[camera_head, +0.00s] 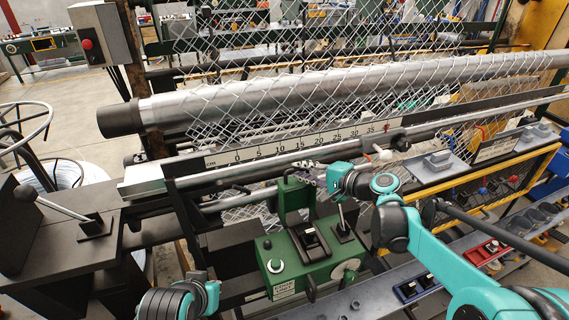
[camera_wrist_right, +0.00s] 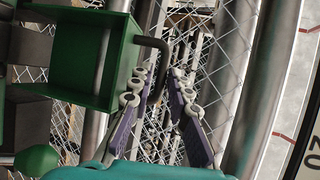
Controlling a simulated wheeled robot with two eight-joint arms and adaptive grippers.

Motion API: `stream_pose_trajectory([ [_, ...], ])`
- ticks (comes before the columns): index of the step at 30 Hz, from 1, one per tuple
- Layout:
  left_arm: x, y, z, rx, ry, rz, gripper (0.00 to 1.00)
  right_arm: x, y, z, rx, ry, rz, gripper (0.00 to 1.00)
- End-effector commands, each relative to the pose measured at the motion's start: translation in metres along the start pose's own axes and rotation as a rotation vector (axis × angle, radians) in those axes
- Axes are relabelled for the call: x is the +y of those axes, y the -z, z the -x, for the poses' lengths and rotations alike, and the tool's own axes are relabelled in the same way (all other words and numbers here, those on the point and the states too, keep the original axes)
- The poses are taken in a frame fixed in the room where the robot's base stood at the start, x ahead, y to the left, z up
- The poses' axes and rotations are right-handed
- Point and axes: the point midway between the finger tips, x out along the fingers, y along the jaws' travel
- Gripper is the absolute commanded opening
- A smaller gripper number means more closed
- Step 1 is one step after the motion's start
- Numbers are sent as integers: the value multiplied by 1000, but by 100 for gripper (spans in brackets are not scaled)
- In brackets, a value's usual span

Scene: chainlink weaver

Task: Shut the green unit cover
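The green unit (camera_head: 300,266) stands at the lower middle of the head view. Its green cover (camera_head: 293,196) stands raised at the unit's back left. The cover fills the upper left of the right wrist view (camera_wrist_right: 112,75), with a dark bent handle (camera_wrist_right: 153,42) on its edge. My right gripper (camera_head: 306,179) is just right of the raised cover. In the wrist view its two purple-grey fingers (camera_wrist_right: 158,90) are apart, and the handle shows at the gap between them. I cannot tell whether they touch it. My left arm shows at the bottom left; its gripper is not visible.
A long steel roller (camera_head: 330,88) with chain-link mesh and a ruler bar (camera_head: 290,147) lie behind. A grey rail with red and blue trays (camera_head: 484,252) runs at the right.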

Motion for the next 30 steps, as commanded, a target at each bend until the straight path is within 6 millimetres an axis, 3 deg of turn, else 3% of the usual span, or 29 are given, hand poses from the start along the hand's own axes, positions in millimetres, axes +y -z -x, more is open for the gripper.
stream_pose_trajectory([
  [6, 0, -1, 0, 0, 0, 0, 0, 0, -2, -37, -4, -1, 2, 18],
  [12, 0, 0, 0, 0, 0, 0, 0, 0, -1, -60, -2, -2, 3, 18],
  [22, 0, 0, 0, 0, 0, 0, 0, 0, -1, -64, -1, -2, 3, 18],
  [24, 0, 0, 0, 0, 0, 0, 0, 0, -1, -64, -1, -2, 3, 2],
  [30, 0, 0, 0, 0, 0, 0, 0, 1, -1, -64, -1, -2, 3, 0],
])
